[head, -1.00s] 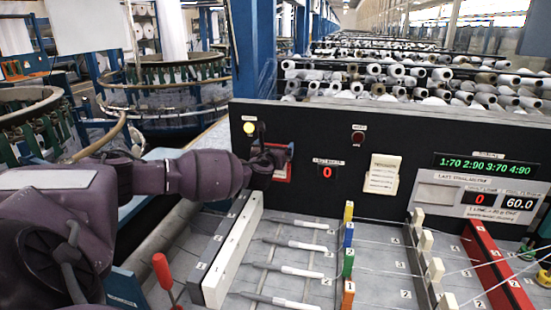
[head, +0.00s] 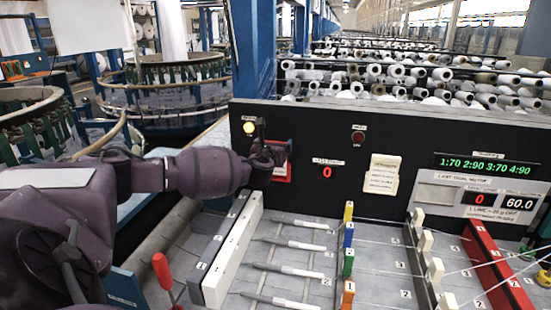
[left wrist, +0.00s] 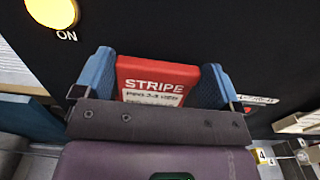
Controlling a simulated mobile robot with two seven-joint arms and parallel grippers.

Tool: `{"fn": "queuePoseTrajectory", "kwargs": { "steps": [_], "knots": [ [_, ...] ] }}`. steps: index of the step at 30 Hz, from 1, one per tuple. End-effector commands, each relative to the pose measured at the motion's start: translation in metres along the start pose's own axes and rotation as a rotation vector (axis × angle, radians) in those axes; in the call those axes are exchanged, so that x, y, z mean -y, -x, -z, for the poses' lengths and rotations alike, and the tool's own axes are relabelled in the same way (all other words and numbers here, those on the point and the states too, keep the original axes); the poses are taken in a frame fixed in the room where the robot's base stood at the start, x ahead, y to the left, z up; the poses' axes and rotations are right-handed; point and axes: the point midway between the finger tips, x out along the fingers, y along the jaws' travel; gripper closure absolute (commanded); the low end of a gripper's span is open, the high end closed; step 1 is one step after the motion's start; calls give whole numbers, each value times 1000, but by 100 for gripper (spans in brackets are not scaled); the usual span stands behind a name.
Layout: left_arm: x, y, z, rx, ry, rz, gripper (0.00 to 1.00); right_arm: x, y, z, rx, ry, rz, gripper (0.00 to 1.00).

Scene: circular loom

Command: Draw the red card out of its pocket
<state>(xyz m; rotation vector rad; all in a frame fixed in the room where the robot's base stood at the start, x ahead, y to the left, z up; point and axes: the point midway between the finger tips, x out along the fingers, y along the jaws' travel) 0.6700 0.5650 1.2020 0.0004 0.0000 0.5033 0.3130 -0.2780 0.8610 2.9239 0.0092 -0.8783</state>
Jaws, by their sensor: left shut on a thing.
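The red card (left wrist: 155,75), with "STRIPE" and smaller print on it, stands between the two blue fingers of my left gripper (left wrist: 152,82) in the left wrist view. The fingers are shut on its two sides. In the head view my left gripper (head: 268,157) is at the left part of the black panel, and a bit of red (head: 283,174) shows just below and beside it. The gripper hides most of the card and its pocket there, so I cannot tell how deep the card sits. My right gripper is out of view.
The black panel (head: 330,125) carries a yellow button (head: 249,128), which is marked ON in the left wrist view, a dark red button (head: 358,136) and a cream notice (head: 382,174). Below lie several white-tipped rods, coloured blocks and a white bar (head: 235,250). A red-handled tool (head: 161,270) stands in front.

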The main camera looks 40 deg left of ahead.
Motion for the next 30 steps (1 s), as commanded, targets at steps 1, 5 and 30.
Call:
{"fn": "queuePoseTrajectory", "kwargs": {
  "steps": [1, 5, 30],
  "knots": [
    [0, 0, -1, 1, 0, 0, 39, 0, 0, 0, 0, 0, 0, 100],
    [0, 0, -4, 1, 0, -1, 39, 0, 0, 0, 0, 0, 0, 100],
    [0, 0, -67, 1, 0, -1, 39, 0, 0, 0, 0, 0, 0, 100]
  ]
}}
